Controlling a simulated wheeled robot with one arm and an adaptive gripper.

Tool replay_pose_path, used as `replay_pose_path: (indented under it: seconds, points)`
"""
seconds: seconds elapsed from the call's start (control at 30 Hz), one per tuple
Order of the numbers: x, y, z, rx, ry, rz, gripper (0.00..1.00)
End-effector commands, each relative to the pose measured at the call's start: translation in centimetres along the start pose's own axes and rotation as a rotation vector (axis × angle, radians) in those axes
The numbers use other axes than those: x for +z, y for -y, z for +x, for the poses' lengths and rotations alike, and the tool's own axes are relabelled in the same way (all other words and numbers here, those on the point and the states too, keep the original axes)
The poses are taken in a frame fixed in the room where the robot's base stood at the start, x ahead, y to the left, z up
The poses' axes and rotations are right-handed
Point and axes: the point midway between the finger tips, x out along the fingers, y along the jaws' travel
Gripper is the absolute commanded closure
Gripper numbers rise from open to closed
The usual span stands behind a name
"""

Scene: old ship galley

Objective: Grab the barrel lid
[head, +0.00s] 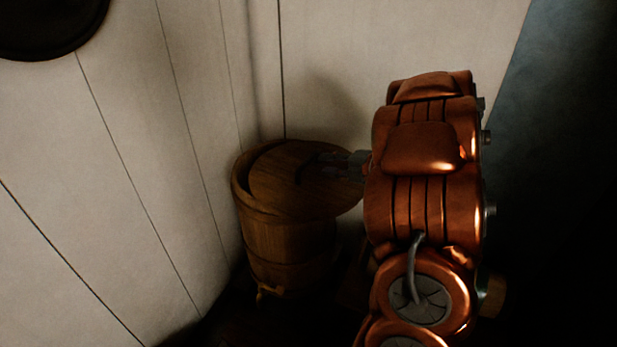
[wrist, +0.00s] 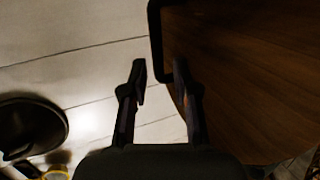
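The barrel lid (head: 275,177) is a round brown wooden disc on top of a small wooden barrel (head: 285,235). It sits off-centre, its right edge overhanging, with the barrel rim bare at the left. In the wrist view the lid (wrist: 240,70) fills the right side, and its dark handle (wrist: 156,40) stands out on the left. My gripper (head: 322,164) reaches over the lid from the right. In the wrist view my gripper (wrist: 160,70) has its fingertips apart, on either side of the handle's lower bend. The dark picture does not show whether they press on it.
White plank walls (head: 140,130) stand close to the left of and behind the barrel. A tap (head: 267,291) sticks out low on the barrel's front. A dark round object (head: 45,25) is at the upper left. The right side is in deep shadow.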

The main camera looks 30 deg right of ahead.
Motion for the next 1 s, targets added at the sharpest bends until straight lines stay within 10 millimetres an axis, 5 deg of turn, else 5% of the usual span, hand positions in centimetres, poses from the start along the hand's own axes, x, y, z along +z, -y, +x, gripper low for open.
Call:
replay_pose_path:
  seconds: [0.73, 1.0]
  points:
    - [0.0, -0.6, 6.6, 0.002, -0.003, -0.002, 0.71]
    - [0.1, -0.4, 7.6, -0.001, 0.001, -0.002, 0.71]
